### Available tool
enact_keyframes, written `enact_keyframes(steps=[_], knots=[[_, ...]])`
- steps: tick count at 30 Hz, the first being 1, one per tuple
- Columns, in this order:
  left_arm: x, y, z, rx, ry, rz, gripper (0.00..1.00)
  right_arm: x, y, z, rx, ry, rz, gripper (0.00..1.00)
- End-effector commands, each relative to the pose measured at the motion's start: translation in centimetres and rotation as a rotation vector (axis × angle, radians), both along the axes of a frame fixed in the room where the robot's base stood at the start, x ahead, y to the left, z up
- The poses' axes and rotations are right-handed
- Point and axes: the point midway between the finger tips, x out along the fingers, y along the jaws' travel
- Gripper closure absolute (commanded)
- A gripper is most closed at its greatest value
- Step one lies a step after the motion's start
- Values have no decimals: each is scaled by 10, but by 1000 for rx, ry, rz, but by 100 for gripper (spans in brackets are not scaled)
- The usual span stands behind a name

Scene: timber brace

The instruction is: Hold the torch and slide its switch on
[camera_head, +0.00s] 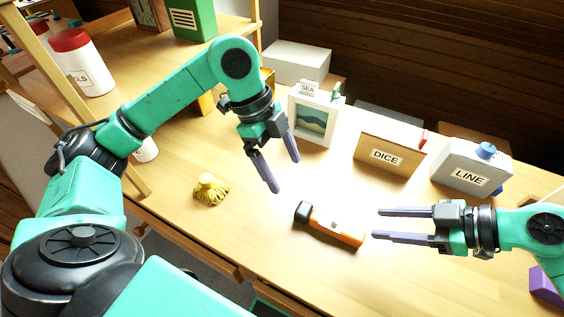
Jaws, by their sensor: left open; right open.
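The torch (336,230) lies on its side on the light wooden table. It has an orange body, a pale upper face and a dark head at its left end. A small dark patch shows on its pale face; whether this is the switch I cannot tell. My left gripper (285,176) is open and empty, above and to the left of the torch, with its fingers pointing down. My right gripper (376,224) is open and empty, level with the torch's right end, its fingers pointing left. I cannot tell whether its lower finger touches the torch.
A yellow bundle (211,189) lies left of the torch. Behind stand a framed picture (313,118), a brown DICE box (389,155) and a grey LINE box (470,168). A purple object (545,287) sits at the right edge. The table in front of the torch is clear.

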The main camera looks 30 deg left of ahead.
Motion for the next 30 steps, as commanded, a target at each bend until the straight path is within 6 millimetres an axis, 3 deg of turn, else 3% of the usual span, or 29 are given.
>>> enact_keyframes(steps=[5,21,30], knots=[[1,-4,-13,3,13,35,7,0,0,0,0,0,0,50],[-1,-51,-124,1,12,30,7,0,0,0,0,0,0,50],[-1,-55,-134,1,8,30,7,0,0,0,0,0,0,50]])
